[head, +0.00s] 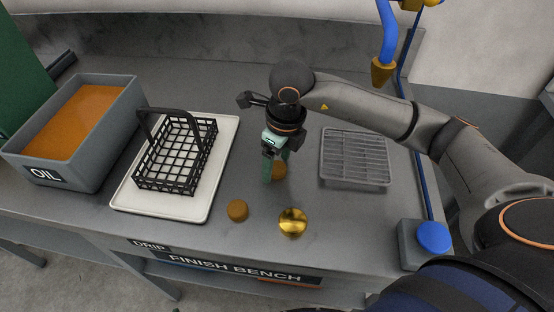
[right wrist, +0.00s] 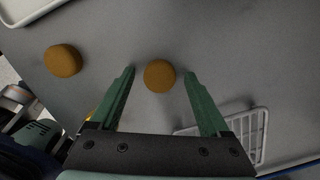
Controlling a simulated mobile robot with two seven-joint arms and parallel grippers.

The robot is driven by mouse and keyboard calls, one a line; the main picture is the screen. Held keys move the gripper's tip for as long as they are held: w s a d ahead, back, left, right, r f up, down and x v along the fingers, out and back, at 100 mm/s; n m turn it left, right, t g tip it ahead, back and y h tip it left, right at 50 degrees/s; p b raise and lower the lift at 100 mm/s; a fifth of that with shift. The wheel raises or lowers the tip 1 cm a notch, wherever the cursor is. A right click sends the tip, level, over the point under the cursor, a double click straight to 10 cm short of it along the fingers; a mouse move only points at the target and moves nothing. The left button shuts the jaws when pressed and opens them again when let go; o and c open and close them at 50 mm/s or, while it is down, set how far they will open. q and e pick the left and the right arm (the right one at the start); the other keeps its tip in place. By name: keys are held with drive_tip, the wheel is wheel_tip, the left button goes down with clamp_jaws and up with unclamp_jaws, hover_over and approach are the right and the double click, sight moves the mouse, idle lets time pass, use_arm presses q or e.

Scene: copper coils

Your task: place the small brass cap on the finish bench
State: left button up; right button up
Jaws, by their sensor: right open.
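A shiny gold, brass-looking round piece (head: 293,221) sits on the finish bench (head: 330,235) near its front edge. Two dull orange-brown round pieces are also on the bench. One brown piece (head: 238,210) stands to the left of the shiny one; it also shows in the right wrist view (right wrist: 62,60). The other brown piece (head: 280,171) is partly hidden by my right gripper (head: 275,175). In the right wrist view, this piece (right wrist: 159,76) appears between the open green fingers (right wrist: 160,72), with a gap on each side.
A black wire basket (head: 178,150) stands on a white drip tray (head: 160,207). The grey oil tank (head: 100,150) is at the left. A wire rack (head: 354,157) lies right of my gripper. A blue button (head: 433,237) is at the bench's right end.

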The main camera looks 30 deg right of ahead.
sight(283, 169)
wheel_tip(283, 169, up, 12)
drive_tip(key=s, duration=0.1)
drive_tip(key=shift+s+d+p, duration=0.15)
drive_tip(key=shift+d+p, duration=0.2)
drive_tip(key=shift+p, duration=0.05)
